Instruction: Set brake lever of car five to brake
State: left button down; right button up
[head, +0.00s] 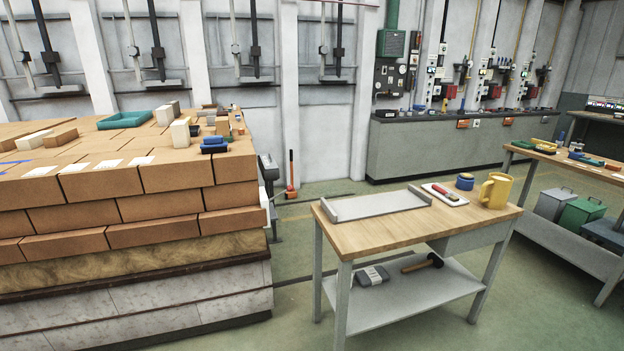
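A kiln car (140,315) fills the left side, with a pale panelled base and layers of orange bricks (150,178) on it. I cannot tell for sure whether the bar is the brake lever, and no car number is readable. Neither of my grippers is in view.
A wooden-topped workbench (450,219) with a grey tray (376,204), yellow mug (495,190) and blue tin (465,181) stands at front right. A grey counter (440,148) lines the back wall. Green floor (305,223) is free between car and bench.

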aim_at(290, 188)
jog(key=i+j+z, duration=0.1)
jog(key=i+z, duration=0.2)
jog(key=i, duration=0.2)
jog(key=i+j+z, duration=0.3)
jog(key=i, duration=0.2)
jog(key=i+j+z, duration=0.3)
jog(key=i, duration=0.2)
